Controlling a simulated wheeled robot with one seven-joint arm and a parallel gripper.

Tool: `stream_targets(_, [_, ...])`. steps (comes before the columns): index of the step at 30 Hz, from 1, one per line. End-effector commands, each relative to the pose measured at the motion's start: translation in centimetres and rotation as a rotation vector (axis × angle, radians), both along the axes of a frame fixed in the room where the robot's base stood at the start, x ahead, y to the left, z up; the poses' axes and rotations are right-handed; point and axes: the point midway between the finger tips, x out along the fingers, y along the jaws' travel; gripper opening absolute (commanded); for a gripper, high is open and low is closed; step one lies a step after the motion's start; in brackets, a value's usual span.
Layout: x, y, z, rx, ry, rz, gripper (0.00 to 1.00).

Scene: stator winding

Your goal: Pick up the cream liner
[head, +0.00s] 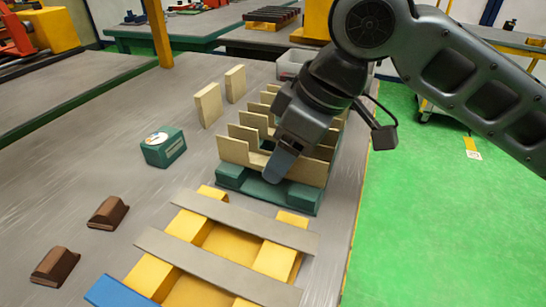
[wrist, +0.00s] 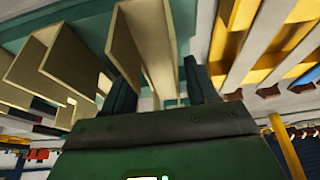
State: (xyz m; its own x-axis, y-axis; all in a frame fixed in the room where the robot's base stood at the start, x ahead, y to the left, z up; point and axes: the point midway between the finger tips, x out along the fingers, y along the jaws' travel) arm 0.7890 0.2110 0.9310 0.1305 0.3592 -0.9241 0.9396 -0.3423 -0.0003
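Several cream liners stand upright in a row on a green rack (head: 265,189) in the head view. The front cream liner (head: 233,151) is the nearest, and its middle is hidden by my gripper. My gripper (head: 279,168) points down at this front liner, one finger showing on its near side. In the wrist view, a cream liner (wrist: 146,40) lies between the two fingers of my gripper (wrist: 160,88). The fingers are apart, with a visible gap between the liner and the right finger. Notched cream liners (wrist: 65,60) stand to the left there.
A small green box (head: 163,147) and two brown blocks (head: 108,213) lie to the left. A yellow frame with grey bars (head: 225,216) is close in front. Left tabletop is mostly clear.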

Motion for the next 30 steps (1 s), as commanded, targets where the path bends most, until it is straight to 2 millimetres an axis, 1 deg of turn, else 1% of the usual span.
stream_targets(1, [0.0, 0.0, 0.0, 0.0, 0.0, 0.0, 0.53])
stream_targets(2, [0.0, 0.0, 0.0, 0.0, 0.0, 0.0, 0.5])
stream_targets(9, [0.0, 0.0, 0.0, 0.0, 0.0, 0.0, 0.27])
stream_targets(16, [0.0, 0.0, 0.1, 0.0, 0.0, 0.0, 0.26])
stream_targets(20, [0.0, 0.0, 0.5, 0.001, 0.0, 0.0, 0.26])
stream_targets(23, [0.0, 0.0, 1.4, 0.0, 0.0, 0.001, 0.26])
stream_targets(26, [0.0, 0.0, 2.9, 0.001, -0.002, 0.001, 0.26])
stream_targets(28, [0.0, 0.1, 4.4, 0.002, -0.003, 0.002, 0.26])
stream_targets(30, [0.2, -1.6, 5.1, 0.002, -0.001, -0.005, 0.26])
